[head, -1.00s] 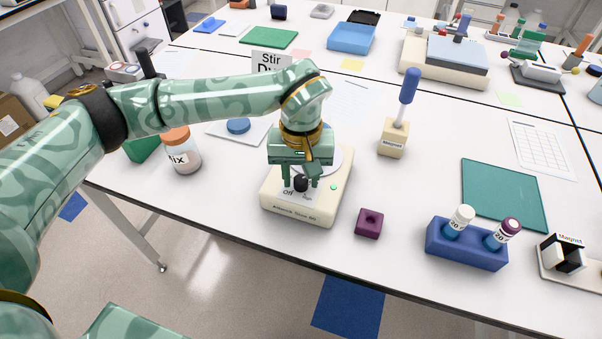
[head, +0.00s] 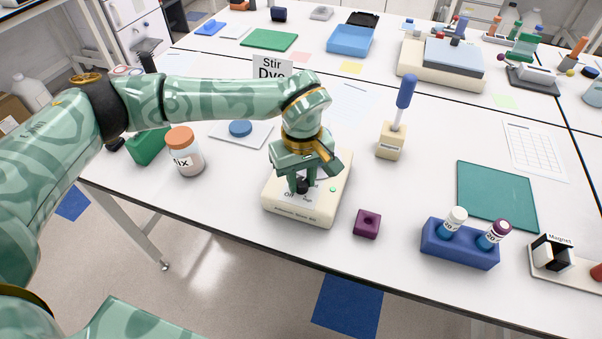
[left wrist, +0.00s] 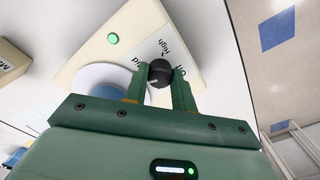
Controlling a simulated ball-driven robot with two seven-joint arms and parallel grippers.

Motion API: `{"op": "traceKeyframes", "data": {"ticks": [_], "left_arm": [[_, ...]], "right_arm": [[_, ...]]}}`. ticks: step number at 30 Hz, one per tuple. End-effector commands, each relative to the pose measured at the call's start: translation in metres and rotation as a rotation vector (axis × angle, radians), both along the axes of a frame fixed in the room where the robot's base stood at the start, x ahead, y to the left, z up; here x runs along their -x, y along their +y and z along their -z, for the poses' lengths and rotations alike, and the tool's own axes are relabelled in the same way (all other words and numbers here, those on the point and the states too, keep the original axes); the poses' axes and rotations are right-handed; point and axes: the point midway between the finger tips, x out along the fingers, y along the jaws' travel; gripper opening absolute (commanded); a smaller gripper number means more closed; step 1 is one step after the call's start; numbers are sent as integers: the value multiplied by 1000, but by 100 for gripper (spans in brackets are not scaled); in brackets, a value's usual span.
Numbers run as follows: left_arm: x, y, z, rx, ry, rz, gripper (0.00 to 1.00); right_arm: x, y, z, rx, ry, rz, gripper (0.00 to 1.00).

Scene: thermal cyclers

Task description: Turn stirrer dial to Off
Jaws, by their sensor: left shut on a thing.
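The stirrer (head: 300,213) is a cream box at the table's front edge, with a green light (head: 333,189) at its right. Its black dial (head: 302,186) is on the front panel, beside an "Off" label. My left gripper (head: 301,187) points down over the stirrer and is shut on the dial. In the left wrist view the dial (left wrist: 160,73) sits between the two green fingers, and the "High" lettering shows next to it. The dial's exact setting is hard to read. The right gripper is not in view.
An orange-capped jar (head: 185,155) stands left of the stirrer. A purple block (head: 367,223) lies close to its right. A beige holder with a blue-handled tool (head: 391,140) and a blue tube rack (head: 460,245) stand further right. A "Stir Dye" sign (head: 272,67) is behind.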

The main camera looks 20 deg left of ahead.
Motion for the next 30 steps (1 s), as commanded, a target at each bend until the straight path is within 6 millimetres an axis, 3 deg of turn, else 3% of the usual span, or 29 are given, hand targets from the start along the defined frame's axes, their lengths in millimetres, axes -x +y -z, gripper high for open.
{"op": "traceKeyframes", "data": {"ticks": [30], "left_arm": [[-1, 0, -4, 1, -3, -965, 3]], "right_arm": [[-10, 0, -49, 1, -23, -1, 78]]}}
